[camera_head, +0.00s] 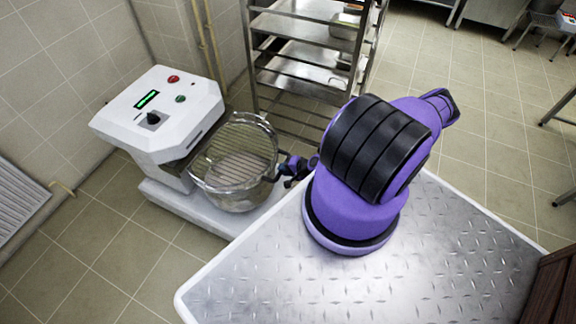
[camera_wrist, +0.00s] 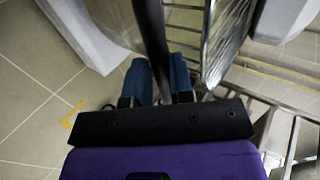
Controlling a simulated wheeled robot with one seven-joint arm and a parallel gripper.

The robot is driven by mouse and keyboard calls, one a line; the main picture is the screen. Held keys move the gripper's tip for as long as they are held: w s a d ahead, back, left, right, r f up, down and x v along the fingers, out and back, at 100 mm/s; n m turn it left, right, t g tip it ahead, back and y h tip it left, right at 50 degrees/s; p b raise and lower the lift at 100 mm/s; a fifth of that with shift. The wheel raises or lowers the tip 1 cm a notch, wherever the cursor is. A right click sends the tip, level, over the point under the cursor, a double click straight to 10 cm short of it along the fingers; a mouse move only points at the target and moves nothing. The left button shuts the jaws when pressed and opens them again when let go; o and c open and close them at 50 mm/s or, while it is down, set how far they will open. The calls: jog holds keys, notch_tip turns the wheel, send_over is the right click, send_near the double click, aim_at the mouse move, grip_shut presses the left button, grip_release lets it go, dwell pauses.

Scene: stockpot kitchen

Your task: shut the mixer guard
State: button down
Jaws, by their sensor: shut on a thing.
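The mixer (camera_head: 160,112) is a white machine on the floor at the left in the head view, with a steel bowl (camera_head: 240,199) at its front. The round wire guard (camera_head: 243,136) stands tilted over the bowl; I cannot tell exactly how far open it is. It also shows edge-on in the wrist view (camera_wrist: 226,38). My gripper (camera_head: 287,170) is at the guard's right edge, beside the bowl. In the wrist view its blue fingers (camera_wrist: 162,80) are shut on a dark bar (camera_wrist: 152,35), which looks like the guard's handle. My arm hides part of the area to the right.
A steel rack (camera_head: 310,55) with trays stands close behind the mixer and my gripper. A red button, a green button and a dark knob are on the mixer's top panel. A wall is at the left. Open tiled floor lies in front of the mixer and at the far right.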

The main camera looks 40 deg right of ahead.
jog(key=shift+s+f, duration=0.2)
jog(key=shift+f, duration=0.25)
jog(key=shift+s+f, duration=0.2)
jog(key=shift+f, duration=0.25)
jog(key=shift+d, duration=0.1)
jog(key=c, duration=1.1)
grip_release()
jog(key=shift+f, duration=0.1)
jog(key=shift+o, duration=0.2)
jog(key=v, duration=1)
jog(key=shift+r, duration=0.45)
jog(key=shift+s+d, duration=0.15)
